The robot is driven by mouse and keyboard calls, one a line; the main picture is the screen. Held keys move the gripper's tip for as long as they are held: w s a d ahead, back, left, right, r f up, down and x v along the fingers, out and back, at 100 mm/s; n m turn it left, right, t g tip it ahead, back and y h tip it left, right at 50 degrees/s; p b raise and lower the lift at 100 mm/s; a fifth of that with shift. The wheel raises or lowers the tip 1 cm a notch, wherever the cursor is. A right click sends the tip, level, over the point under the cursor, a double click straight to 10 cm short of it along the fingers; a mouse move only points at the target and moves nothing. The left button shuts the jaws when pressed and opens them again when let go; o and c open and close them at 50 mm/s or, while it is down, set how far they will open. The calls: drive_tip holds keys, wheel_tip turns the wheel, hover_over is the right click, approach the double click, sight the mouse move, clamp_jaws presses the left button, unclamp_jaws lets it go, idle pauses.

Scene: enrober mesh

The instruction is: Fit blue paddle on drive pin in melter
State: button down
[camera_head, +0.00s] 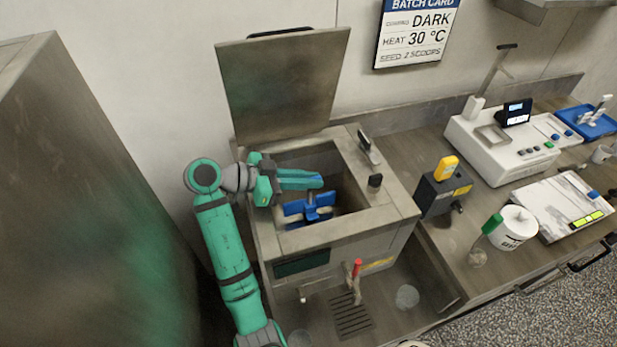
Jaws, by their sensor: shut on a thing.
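The melter (345,235) is a grey metal box with its lid (283,85) raised at the back. The blue paddle (310,208) is inside the open tank, with its arms spread out below my gripper. My gripper (316,181) reaches in from the left over the tank rim and is shut on the paddle's upper part. The drive pin is hidden from this view. I cannot tell whether the paddle is around the pin, resting on it or above it.
The tank's right rim carries a black knob (375,180) and a latch handle (366,145). A red-handled tap (356,268) is on the front. A black box with a yellow device (446,168) and a white machine (500,145) stand on the counter to the right.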

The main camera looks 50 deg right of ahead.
drive_tip(key=shift+f, duration=1)
drive_tip(key=c, duration=1.7)
unclamp_jaws()
drive_tip(key=shift+c, duration=0.2)
drive_tip(key=shift+r, duration=4.5)
drive_tip(key=shift+w, duration=0.1)
